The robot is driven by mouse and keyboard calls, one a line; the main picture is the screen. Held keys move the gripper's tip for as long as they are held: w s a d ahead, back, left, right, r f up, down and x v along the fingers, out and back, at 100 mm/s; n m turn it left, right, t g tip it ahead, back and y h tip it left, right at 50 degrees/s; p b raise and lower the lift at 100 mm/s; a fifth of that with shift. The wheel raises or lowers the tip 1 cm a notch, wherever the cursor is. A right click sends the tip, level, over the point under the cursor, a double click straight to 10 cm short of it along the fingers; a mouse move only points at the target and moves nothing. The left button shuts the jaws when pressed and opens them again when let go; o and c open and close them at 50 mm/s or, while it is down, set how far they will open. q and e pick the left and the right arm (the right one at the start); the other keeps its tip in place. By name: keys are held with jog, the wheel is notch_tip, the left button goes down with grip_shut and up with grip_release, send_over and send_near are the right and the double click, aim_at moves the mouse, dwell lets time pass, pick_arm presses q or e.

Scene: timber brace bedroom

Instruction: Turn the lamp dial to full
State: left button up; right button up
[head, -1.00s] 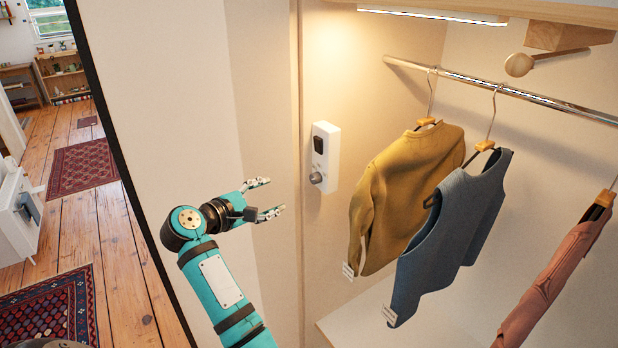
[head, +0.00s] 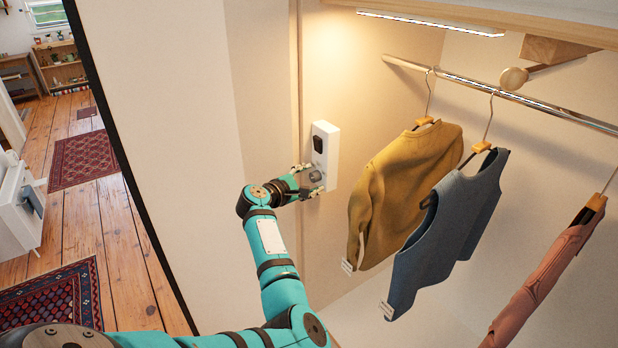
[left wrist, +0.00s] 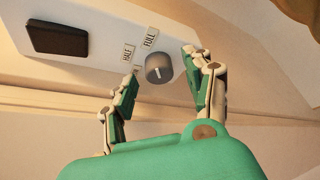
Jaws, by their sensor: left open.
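The lamp dial (head: 315,178) is a grey knob low on a white control box (head: 325,145) on the wardrobe's side wall. In the left wrist view the dial (left wrist: 160,69) has a pale pointer line, and labels HALF (left wrist: 128,53) and FULL (left wrist: 150,38) stand beside it. The line does not clearly meet either label. My left gripper (head: 306,180) is open at the dial. In the left wrist view its fingers (left wrist: 160,72) stand on either side of the knob; I cannot tell whether they touch it. My right gripper is not in view.
The lamp strip (head: 430,22) above is lit. A black panel (left wrist: 57,39) sits on the same box. A yellow sweater (head: 405,190), a blue vest (head: 450,230) and a pink garment (head: 545,280) hang from the rail (head: 500,92) to the right.

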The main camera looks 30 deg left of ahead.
pick_arm(q)
jog(key=shift+w, duration=0.1)
jog(key=shift+c, duration=0.3)
grip_shut()
jog(key=shift+f+b, duration=0.3)
jog(key=shift+b, duration=0.25)
jog(key=shift+m+y+b, duration=0.3)
jog(key=shift+m+b, duration=0.15)
jog(key=shift+m, duration=0.05)
jog(key=shift+r+t, duration=0.2)
jog(key=shift+t, duration=0.1)
jog(key=shift+o, duration=0.3)
grip_release()
